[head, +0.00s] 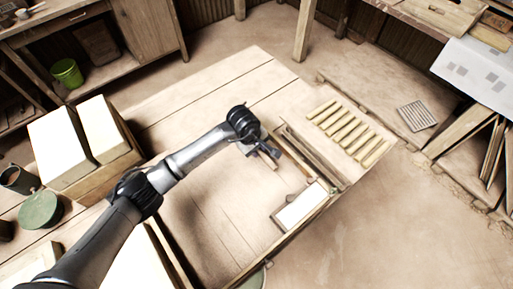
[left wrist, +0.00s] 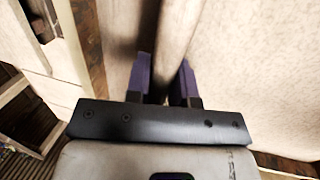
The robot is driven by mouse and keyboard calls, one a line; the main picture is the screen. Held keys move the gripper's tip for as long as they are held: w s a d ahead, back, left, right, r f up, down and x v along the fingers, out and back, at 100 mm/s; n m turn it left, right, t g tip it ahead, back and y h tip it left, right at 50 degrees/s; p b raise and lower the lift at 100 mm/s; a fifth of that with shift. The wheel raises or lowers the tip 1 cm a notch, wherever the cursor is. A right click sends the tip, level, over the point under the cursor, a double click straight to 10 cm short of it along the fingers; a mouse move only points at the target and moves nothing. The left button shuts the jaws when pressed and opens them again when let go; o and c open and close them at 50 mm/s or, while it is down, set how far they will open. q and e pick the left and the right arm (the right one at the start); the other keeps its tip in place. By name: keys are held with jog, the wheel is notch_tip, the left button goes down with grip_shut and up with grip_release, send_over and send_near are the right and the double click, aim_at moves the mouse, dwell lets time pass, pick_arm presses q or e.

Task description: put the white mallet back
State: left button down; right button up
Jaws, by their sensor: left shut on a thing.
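My left gripper (head: 272,153) is above the right part of the wooden table, beside a long wooden bar. In the left wrist view its purple fingers (left wrist: 167,78) are shut on a pale, bar-like thing (left wrist: 172,45) that runs away between them. I cannot tell for sure that this is the white mallet; in the head view the gripper hides most of what it holds. A white rectangular block (head: 300,207) lies in or on a wooden frame near the table's front right edge. I cannot tell if it belongs to the mallet. My right gripper is not in view.
Several yellowish strips (head: 345,130) lie in a row on the table's right end. Two large pale blocks (head: 60,145) stand at the left, near a green round pot (head: 40,210). The middle of the table (head: 200,215) is clear. A grey grate (head: 416,116) lies farther right.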

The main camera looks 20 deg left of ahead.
pick_arm(q)
jog(key=shift+w, duration=0.1)
jog(key=shift+f, duration=0.1)
jog(key=c, duration=1)
grip_release()
jog(key=p+v, duration=0.1)
jog(key=v, duration=1.1)
jog(key=shift+a, duration=0.1)
